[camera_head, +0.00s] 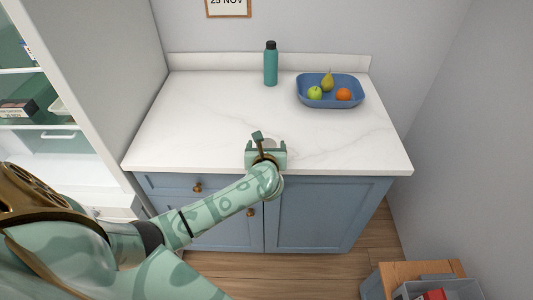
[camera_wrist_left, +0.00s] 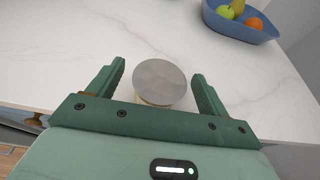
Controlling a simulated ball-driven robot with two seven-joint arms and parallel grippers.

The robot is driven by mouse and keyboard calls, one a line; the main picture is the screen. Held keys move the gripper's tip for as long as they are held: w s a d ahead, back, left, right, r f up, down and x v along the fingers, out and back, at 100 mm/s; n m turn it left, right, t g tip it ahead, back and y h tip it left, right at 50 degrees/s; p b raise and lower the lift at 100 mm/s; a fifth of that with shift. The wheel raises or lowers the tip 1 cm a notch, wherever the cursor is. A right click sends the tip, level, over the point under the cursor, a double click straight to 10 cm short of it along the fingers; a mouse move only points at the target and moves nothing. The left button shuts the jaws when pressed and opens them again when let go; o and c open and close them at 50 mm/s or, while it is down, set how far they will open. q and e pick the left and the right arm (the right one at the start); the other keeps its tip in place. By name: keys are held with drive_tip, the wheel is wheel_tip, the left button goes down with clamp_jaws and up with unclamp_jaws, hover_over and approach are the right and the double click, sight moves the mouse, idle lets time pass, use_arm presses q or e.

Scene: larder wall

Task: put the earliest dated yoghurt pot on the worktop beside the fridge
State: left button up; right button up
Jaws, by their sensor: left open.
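A yoghurt pot with a round silver lid (camera_wrist_left: 160,82) stands on the white worktop (camera_head: 195,115), near its front edge. In the left wrist view it is between the two fingers, with a gap on each side; its date is not visible. My left gripper (camera_head: 266,146) is open around the pot, low over the worktop, and mostly hides it in the head view. My right gripper is not in view. The fridge (camera_head: 112,70) stands open left of the worktop.
A teal bottle (camera_head: 270,64) and a blue fruit tray (camera_head: 330,102) stand at the back of the worktop; its left half is clear. A dark package (camera_head: 17,109) sits on a fridge shelf. A wall card (camera_head: 228,4) reads 25 NOV. A grey crate (camera_head: 450,288) is at the lower right.

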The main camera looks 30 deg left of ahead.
use_arm(q)
drive_tip(key=x, duration=0.2)
drive_tip(key=shift+w+a+f, duration=0.15)
drive_tip(key=shift+w+f, duration=0.1)
drive_tip(key=shift+w, duration=0.05)
drive_tip(key=shift+s+r, duration=0.1)
drive_tip(key=c, duration=1.2)
drive_tip(key=shift+c, duration=0.2)
